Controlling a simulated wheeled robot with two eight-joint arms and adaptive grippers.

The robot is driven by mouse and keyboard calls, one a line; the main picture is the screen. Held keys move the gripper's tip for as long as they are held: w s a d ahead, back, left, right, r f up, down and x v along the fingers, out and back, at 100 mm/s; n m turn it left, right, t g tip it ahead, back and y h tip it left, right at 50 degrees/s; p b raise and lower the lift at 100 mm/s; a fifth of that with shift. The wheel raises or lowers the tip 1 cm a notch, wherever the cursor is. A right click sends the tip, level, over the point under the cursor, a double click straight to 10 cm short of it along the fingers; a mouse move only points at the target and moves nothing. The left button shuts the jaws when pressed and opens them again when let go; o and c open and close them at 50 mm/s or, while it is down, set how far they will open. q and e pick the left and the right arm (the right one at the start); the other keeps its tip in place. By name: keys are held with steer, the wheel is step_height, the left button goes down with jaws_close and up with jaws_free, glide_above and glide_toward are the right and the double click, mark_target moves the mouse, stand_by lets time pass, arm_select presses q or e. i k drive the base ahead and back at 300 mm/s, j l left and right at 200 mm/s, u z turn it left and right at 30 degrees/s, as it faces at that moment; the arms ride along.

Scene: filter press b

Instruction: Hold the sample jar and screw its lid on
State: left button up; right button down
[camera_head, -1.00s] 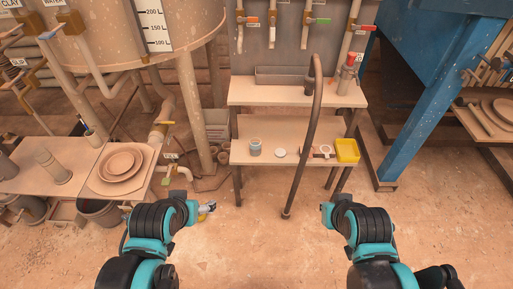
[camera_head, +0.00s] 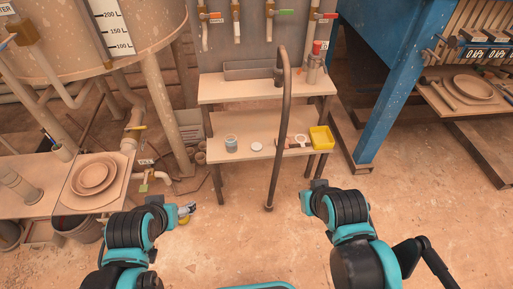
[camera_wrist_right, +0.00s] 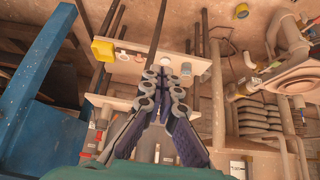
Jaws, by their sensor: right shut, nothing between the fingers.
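The sample jar (camera_head: 231,144), small and blue-grey, stands upright and open on the left part of the lower bench shelf. The white lid (camera_head: 257,147) lies flat beside it, to its right. Both also seem to show just past the fingertips in the right wrist view, the lid (camera_wrist_right: 165,61) left of the jar (camera_wrist_right: 187,69). My right gripper (camera_wrist_right: 162,78) is shut and empty, well short of the bench, in front of it. Its fingers are hidden in the head view.
The lower shelf (camera_head: 245,157) also holds a yellow tray (camera_head: 320,138) and a small ringed tool (camera_head: 299,141). A dark upright hose (camera_head: 276,160) rises in front of the shelf. A large tank stands left, a blue press frame (camera_head: 380,100) right. Open floor lies before the bench.

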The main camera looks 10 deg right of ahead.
mark_target(232, 144)
steer(key=i+l+u, duration=0.55)
steer(key=i+l, duration=0.15)
